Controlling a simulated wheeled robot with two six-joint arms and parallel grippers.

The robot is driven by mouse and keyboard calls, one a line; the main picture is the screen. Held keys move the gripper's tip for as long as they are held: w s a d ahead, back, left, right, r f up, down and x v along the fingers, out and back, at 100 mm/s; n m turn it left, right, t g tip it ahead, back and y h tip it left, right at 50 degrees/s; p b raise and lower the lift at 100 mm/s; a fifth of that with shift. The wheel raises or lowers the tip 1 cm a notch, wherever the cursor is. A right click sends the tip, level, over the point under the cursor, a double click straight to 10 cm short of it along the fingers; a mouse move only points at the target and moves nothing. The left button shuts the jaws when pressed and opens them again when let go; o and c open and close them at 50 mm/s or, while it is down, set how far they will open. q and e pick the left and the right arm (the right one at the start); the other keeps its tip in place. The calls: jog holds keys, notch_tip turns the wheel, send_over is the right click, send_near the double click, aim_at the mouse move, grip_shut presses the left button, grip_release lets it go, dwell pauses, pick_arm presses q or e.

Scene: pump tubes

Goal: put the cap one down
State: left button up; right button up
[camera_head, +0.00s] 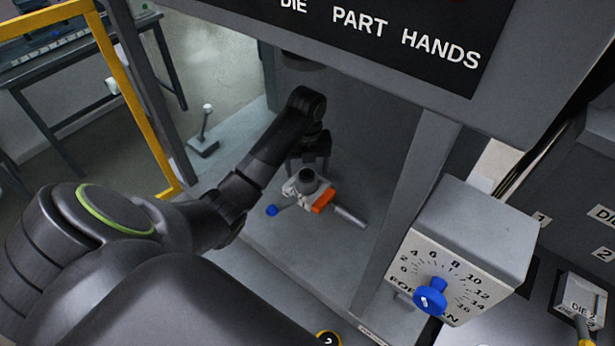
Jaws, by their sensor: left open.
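My left arm reaches in from the left into a grey press bay. My left gripper (309,163) is open and points down just behind a small assembly on the bay floor. The assembly has a dark round cap (307,176) on top, a white body (294,187), an orange part (323,201), a grey tube (350,216) pointing right and a blue-ended piece (272,210) at its left. I cannot tell whether the fingertips touch the cap. My right gripper is not in view.
A grey box with a numbered dial and blue knob (430,297) stands at the right. A grey pillar (418,190) bounds the bay's right side. A lever on a base (203,146) and a yellow frame (140,105) are at the left. The front bay floor is clear.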

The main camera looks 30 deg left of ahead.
aim_at(306, 173)
pick_arm(q)
jog(key=r+p, duration=0.2)
jog(key=r, duration=0.1)
jog(key=shift+s, duration=0.2)
jog(key=shift+r, duration=0.25)
jog(key=shift+w, duration=0.1)
jog(key=shift+f, duration=0.1)
